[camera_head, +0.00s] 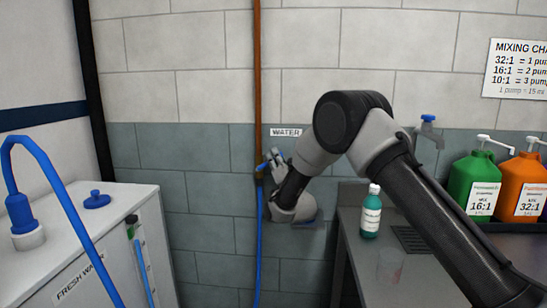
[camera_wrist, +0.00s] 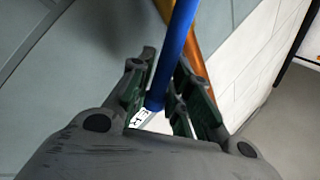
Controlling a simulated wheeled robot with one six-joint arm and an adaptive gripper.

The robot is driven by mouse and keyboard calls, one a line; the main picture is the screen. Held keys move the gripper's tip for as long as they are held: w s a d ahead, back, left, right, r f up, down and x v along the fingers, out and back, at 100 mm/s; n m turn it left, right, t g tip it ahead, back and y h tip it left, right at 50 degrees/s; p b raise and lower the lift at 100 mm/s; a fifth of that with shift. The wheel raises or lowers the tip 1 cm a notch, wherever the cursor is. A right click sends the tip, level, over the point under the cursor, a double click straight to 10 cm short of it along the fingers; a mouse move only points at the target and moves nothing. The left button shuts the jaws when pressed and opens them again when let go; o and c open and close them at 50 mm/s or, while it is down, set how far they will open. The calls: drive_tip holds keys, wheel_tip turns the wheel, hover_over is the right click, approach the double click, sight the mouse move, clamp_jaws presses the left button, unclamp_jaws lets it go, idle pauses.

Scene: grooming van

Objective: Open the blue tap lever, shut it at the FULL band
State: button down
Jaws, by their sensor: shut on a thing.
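The blue tap lever (camera_head: 262,166) is on the copper pipe at the wall, below the WATER label. My gripper (camera_head: 272,157) is at the lever, partly hidden by my own wrist. In the wrist view a blue bar (camera_wrist: 177,45) runs between my fingers (camera_wrist: 165,100), which are closed around it. The fresh water tank (camera_head: 110,258) stands at the left. On its front is an upright gauge with a blue column (camera_head: 143,268) and a green band (camera_head: 131,226) near the top. The column's top appears close under the band; the word FULL is not readable.
A blue hose (camera_head: 260,250) hangs below the tap. Another blue hose (camera_head: 48,172) arches into the tank top, beside a blue cap (camera_head: 96,199). A teal bottle (camera_head: 371,215) and a clear cup (camera_head: 389,266) stand on the right counter, with green (camera_head: 474,185) and orange (camera_head: 518,188) jugs behind.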

drive_tip(key=shift+d+f+m+t+h, duration=0.25)
drive_tip(key=shift+f+m+t+h, duration=0.5)
drive_tip(key=shift+m+h, duration=0.85)
drive_tip(key=shift+d+f+m+t+h, duration=0.25)
drive_tip(key=shift+f+m+t+h, duration=0.55)
drive_tip(key=shift+m, duration=1.45)
drive_tip(key=shift+d+f+m+t+h, duration=0.25)
drive_tip(key=shift+f+m+t+h, duration=0.3)
drive_tip(key=shift+f+m+h, duration=1)
drive_tip(key=shift+r+m+y, duration=0.25)
drive_tip(key=shift+r+m, duration=0.35)
drive_tip(key=c, duration=1.4)
unclamp_jaws()
drive_tip(key=shift+c, duration=0.2)
drive_tip(key=shift+s, duration=0.1)
drive_tip(key=v, duration=1.1)
drive_tip(key=shift+s+f, duration=0.2)
drive_tip(key=shift+s, duration=0.15)
